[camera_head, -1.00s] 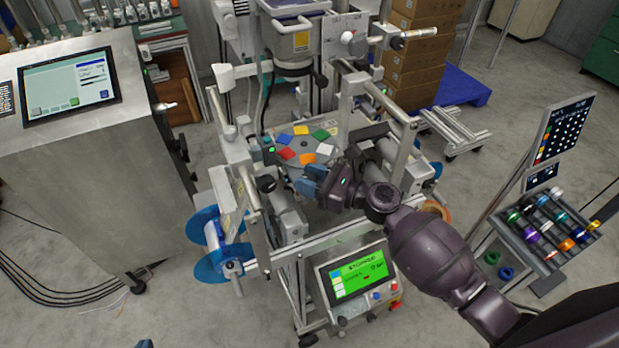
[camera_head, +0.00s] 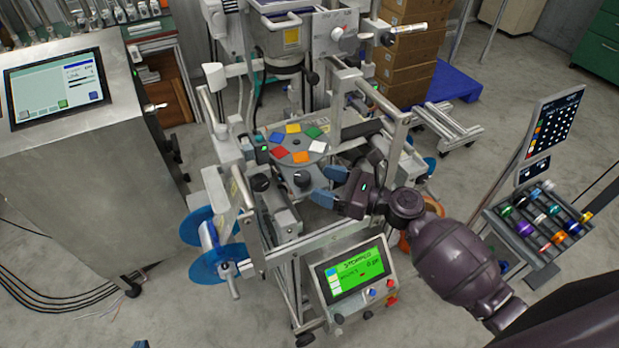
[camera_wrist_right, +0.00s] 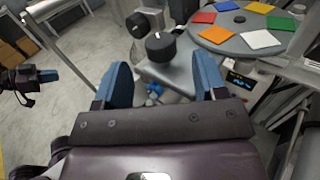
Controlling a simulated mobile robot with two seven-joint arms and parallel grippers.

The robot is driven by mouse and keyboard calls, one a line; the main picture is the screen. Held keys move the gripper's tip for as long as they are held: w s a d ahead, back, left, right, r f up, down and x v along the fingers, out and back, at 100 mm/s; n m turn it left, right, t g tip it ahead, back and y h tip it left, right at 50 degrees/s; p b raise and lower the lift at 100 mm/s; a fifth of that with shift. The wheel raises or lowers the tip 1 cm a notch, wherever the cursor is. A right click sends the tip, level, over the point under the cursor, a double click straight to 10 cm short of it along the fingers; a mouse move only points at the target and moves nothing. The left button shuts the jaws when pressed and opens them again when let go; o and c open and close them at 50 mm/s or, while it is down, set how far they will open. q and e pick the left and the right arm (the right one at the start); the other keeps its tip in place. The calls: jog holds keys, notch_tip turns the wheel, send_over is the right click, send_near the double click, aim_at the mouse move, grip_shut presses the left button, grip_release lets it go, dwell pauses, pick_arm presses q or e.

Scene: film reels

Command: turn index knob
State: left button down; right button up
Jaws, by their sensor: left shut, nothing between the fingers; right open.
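A black knob (camera_head: 302,179) stands on a grey bracket in front of the round indexing disc (camera_head: 263,148), which carries several coloured square tiles. My right gripper (camera_head: 329,186) is open and empty, just right of this knob. In the right wrist view the knob (camera_wrist_right: 160,48) has a pale line on its top and stands ahead of the spread blue fingers (camera_wrist_right: 165,88), apart from them. A second black knob (camera_wrist_right: 137,24) shows beyond it. My left gripper (camera_wrist_right: 47,76) is shut and empty, far left in the right wrist view; its blue tips (camera_head: 140,344) just show at the head view's bottom edge.
A control panel with a green screen (camera_head: 355,272) sits below my right gripper. Metal frame posts (camera_head: 398,130) and rails surround the disc. A blue reel (camera_head: 203,268) hangs at the left of the machine. A steel cabinet (camera_head: 110,180) stands farther left.

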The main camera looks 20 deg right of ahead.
jog(key=shift+v, duration=2.55)
jog(key=s+d+f+n+h, duration=0.3)
jog(key=s+f+n+h, duration=0.4)
jog(key=n, duration=0.6)
jog(key=s+d+f+n+h, duration=0.4)
jog(key=s+f+n+h, duration=0.3)
jog(key=n, duration=0.6)
jog(key=shift+s+d+f+n, duration=0.3)
jog(key=shift+s+f, duration=0.9)
jog(key=shift+s, duration=0.4)
